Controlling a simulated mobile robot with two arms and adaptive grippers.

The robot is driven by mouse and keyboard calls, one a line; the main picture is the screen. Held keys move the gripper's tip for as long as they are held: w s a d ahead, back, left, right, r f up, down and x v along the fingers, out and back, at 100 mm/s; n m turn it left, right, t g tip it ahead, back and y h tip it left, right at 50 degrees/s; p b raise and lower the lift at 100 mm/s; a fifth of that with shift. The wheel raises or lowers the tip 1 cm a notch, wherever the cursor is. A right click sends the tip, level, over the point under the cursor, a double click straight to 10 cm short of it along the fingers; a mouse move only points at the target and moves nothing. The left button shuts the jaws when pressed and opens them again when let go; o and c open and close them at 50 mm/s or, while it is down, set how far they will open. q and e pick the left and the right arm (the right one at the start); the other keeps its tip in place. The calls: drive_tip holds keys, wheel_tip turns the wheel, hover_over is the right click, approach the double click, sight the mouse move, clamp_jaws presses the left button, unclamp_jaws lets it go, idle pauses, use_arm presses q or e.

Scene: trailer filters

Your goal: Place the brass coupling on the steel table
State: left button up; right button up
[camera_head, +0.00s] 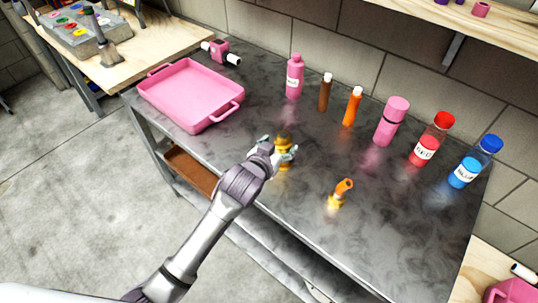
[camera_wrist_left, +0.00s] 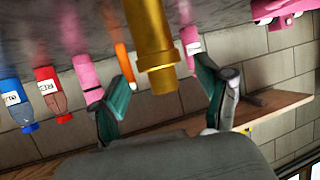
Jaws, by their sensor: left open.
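The brass coupling (camera_head: 283,138) appears to stand upright on the steel table (camera_head: 245,100), near its front edge, in the head view. My left gripper (camera_head: 279,150) is at the coupling, open, and partly hides it. In the left wrist view, which is upside down, the brass coupling (camera_wrist_left: 155,45) lies between the two spread fingers of the left gripper (camera_wrist_left: 163,68). Gaps show on both sides of it, though contact is hard to judge. My right gripper is not in view.
A pink tray (camera_head: 192,94) stands on the table's left. An orange-and-brass fitting (camera_head: 342,190) stands to the right of the coupling. A pink bottle (camera_head: 294,77), red bottle (camera_head: 430,142), blue bottle (camera_head: 473,165) and other containers line the back. The front right tabletop is clear.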

use_arm(q)
drive_tip(key=v, duration=0.8)
